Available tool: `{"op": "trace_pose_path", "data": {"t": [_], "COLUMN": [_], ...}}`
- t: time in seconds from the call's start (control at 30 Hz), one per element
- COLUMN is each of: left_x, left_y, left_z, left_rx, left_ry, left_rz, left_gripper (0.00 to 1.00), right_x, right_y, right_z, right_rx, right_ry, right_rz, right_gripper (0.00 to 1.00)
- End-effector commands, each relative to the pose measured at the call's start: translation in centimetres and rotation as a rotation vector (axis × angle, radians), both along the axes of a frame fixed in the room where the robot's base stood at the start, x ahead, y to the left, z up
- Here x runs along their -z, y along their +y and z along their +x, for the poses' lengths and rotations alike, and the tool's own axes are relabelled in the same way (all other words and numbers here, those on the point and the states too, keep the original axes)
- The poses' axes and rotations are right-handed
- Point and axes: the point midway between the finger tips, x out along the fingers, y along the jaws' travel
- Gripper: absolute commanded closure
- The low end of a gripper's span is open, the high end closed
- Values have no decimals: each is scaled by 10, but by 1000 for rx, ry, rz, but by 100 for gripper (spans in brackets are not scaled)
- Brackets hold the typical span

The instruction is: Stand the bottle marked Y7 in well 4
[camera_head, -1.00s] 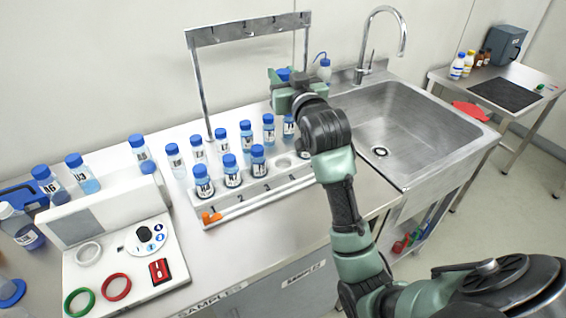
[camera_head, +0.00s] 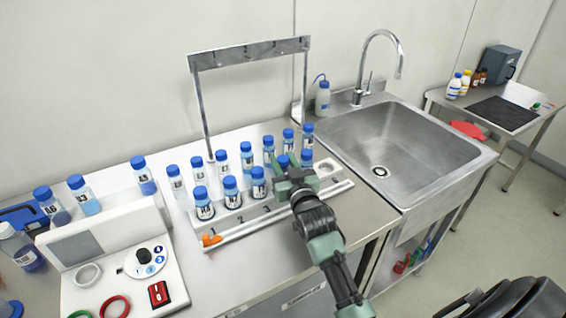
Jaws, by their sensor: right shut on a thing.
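My right gripper (camera_head: 290,182) is shut on a blue-capped bottle (camera_head: 283,160) at the front row of the white rack (camera_head: 225,233), just right of the bottle by number 3. The held bottle's cap shows above the jaws. Its label and lower part are hidden, so I cannot read its mark or tell whether it sits in the well. The gripper covers the number 4 position. Filled front wells hold bottles by number 1 (camera_head: 204,205), number 2 (camera_head: 232,193) and number 3 (camera_head: 259,183). My left gripper is not in view.
Another capped bottle (camera_head: 306,157) stands close right of the held one. An empty well (camera_head: 327,167) lies at the rack's right end. Several bottles stand behind. A metal frame (camera_head: 250,53) rises at the back. The sink (camera_head: 400,150) is right; a white device (camera_head: 130,262) is left.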

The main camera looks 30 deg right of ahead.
Motion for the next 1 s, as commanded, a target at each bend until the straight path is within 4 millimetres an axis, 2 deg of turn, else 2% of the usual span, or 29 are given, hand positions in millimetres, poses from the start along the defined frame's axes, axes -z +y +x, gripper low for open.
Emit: {"op": "trace_pose_path", "data": {"t": [0.4,0.43,0.5,0.87,1.0], "left_x": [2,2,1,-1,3], "left_y": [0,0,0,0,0], "left_z": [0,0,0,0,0], "left_rx": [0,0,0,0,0], "left_ry": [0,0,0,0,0], "left_rz": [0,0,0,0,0], "left_gripper": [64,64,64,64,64], "right_x": [8,8,8,4,7], "right_y": [0,0,0,0,3], "right_z": [0,0,0,0,-16], "right_rx": [0,0,0,0,0], "right_ry": [-1,-1,-1,-2,0], "right_rz": [0,0,0,0,0], "right_gripper": [100,66,46,46,46]}}
